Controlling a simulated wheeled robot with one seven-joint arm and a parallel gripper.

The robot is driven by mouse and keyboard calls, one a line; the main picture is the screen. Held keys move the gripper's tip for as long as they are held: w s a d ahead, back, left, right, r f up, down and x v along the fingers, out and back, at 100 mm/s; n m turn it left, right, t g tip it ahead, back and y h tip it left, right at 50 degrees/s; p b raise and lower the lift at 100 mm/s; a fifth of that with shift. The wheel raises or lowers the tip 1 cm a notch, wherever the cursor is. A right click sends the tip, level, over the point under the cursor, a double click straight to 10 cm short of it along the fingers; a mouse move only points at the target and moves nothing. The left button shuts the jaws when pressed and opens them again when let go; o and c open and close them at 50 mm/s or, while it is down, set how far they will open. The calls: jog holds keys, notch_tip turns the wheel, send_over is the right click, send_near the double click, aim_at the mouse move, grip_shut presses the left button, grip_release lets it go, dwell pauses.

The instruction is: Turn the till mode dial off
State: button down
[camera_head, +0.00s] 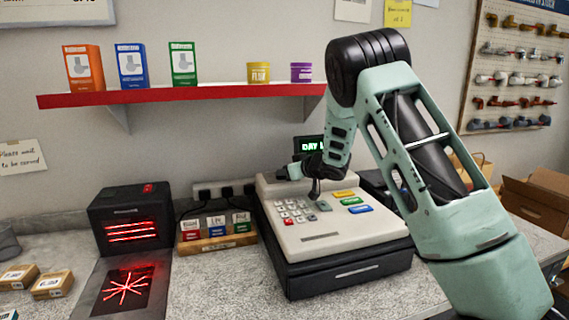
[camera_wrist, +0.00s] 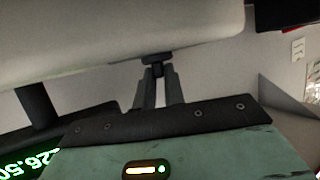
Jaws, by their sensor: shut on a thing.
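The till (camera_head: 345,238) stands on the counter, with a pale keypad top over a dark drawer base. In the head view my arm reaches over the till's back part, and the dial cannot be made out.
A black scanner box (camera_head: 130,222) with red lights and a small card holder (camera_head: 216,240) stand left of the till. A red shelf (camera_head: 190,94) with boxes and tins hangs above. Cardboard boxes (camera_head: 535,200) are at the right. Bare counter (camera_head: 200,285) lies in front.

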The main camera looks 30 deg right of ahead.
jog(key=n+y+p, duration=0.1)
jog(key=n+g+y+p, duration=0.1)
jog(key=n+y+p, duration=0.1)
jog(key=y+p, duration=0.1)
jog(key=shift+w+d+r+n, duration=0.15)
jog(key=shift+d+r+n, duration=0.15)
jog(key=shift+d, duration=0.1)
jog(key=shift+w+d+f+n+g+y+p, duration=0.1)
jog(key=shift+f+n+g+y+p, duration=0.05)
jog(key=shift+n+g+y+p, duration=0.5)
jog(key=shift+w+d+f+n+g+y+p, duration=0.15)
jog(key=shift+n+g+y+p, duration=0.3)
jog(key=shift+n+g+y, duration=0.4)
jog(key=shift+s+a, duration=0.1)
jog(key=c, duration=1.5)
grip_release()
jog(key=shift+f, duration=0.1)
jog(key=b+v, duration=0.5)
jog(key=v, duration=1.2)
jog(key=shift+s, duration=0.15)
